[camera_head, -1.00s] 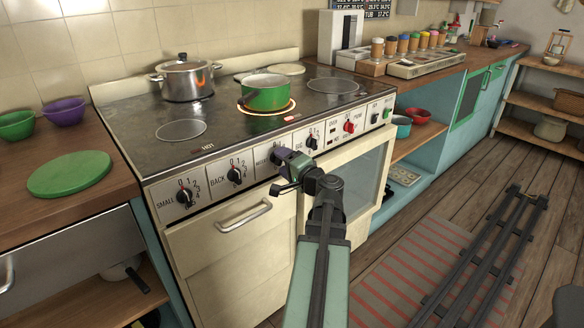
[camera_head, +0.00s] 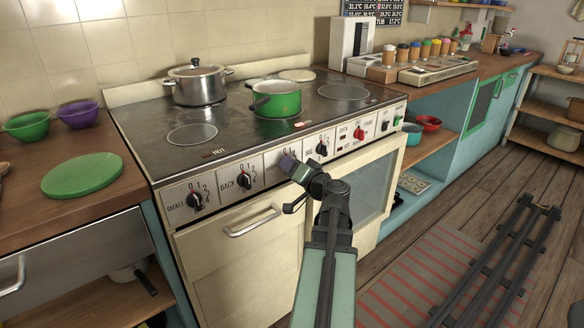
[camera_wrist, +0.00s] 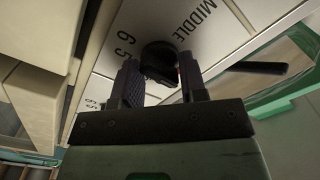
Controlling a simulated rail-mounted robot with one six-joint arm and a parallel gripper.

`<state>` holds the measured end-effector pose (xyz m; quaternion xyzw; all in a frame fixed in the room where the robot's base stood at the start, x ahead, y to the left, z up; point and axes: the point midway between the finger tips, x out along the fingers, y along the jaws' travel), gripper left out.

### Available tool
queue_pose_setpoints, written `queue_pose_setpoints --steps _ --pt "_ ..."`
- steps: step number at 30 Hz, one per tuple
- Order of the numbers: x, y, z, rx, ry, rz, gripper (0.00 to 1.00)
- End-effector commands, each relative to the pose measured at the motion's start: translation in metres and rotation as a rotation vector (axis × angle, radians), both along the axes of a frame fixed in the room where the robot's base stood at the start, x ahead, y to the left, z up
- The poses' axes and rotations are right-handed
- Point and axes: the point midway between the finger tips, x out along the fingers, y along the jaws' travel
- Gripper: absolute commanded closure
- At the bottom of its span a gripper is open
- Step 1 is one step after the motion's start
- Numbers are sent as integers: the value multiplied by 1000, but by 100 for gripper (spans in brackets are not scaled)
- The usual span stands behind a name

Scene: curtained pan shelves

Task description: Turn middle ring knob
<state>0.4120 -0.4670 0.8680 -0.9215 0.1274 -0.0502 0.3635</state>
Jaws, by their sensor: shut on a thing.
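The middle ring knob (camera_wrist: 158,60) is black and sits on the white panel beside the word MIDDLE in the wrist view. My gripper (camera_wrist: 158,80) has one finger on each side of it and is shut on it. In the head view my gripper (camera_head: 289,166) reaches the middle of the stove's front panel and hides the knob there. The green pot (camera_head: 278,100) stands on the stove's middle front ring, and no orange glow shows under it. A red light (camera_head: 298,124) shows on the cooktop in front of this pot.
The small ring knob (camera_head: 195,200) and back ring knob (camera_head: 244,180) lie left of my gripper; another black knob (camera_head: 322,149) lies just right. An oven handle (camera_head: 252,222) juts out below. A steel pot (camera_head: 199,84) stands at the back left of the cooktop.

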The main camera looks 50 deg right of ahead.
Motion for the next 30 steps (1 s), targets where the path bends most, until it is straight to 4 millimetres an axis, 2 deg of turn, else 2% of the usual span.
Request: queue_pose_setpoints --steps 2,3,7,17,30 --pt "0 0 0 -15 4 0 94" --pt "0 0 0 -13 4 0 60" --pt "0 0 0 -13 4 0 40" --pt "-1 0 0 -11 3 0 39" --pt "-17 5 0 -10 3 0 39"
